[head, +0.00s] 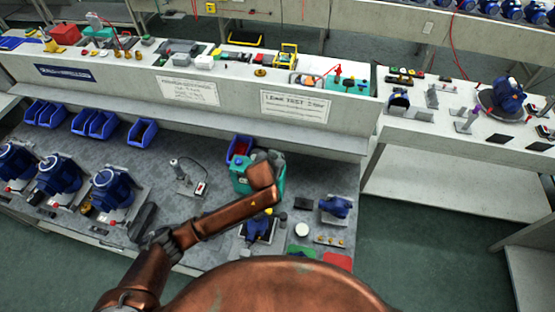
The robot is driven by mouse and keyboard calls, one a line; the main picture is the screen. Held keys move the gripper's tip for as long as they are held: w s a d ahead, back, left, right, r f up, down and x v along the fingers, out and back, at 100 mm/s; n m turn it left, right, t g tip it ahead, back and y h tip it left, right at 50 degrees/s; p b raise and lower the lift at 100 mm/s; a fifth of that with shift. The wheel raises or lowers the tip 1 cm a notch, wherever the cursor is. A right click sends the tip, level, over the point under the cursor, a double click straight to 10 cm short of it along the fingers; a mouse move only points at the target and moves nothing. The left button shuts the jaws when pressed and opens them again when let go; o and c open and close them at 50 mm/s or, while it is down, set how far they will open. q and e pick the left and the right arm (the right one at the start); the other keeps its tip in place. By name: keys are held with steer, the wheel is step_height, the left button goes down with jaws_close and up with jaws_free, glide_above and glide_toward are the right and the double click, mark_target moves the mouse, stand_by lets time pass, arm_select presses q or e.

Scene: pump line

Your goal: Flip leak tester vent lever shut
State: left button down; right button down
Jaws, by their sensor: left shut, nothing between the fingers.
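A teal-green box-shaped unit (241,183) stands on the grey bench, left of and below the "LEAK TEST" sign (297,106); I take it for the leak tester. My copper left arm reaches across the bench from the lower left and covers part of this unit. My left gripper (267,158) is at the unit's upper part, shut and with nothing seen in it. I cannot tell whether it touches the unit. The vent lever cannot be made out; the arm and gripper may hide it. My right gripper is not in view.
Blue motor pumps (112,189) stand at the bench's left. A small blue pump (260,226) lies close under my forearm, and another blue part (336,206) is to the right. A blue bin (239,149) sits behind the teal unit. The ledge above holds many small parts.

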arm_select(q)
steer(key=v, duration=0.9)
steer(key=shift+d+r, duration=0.2)
steer(key=shift+r, duration=0.35)
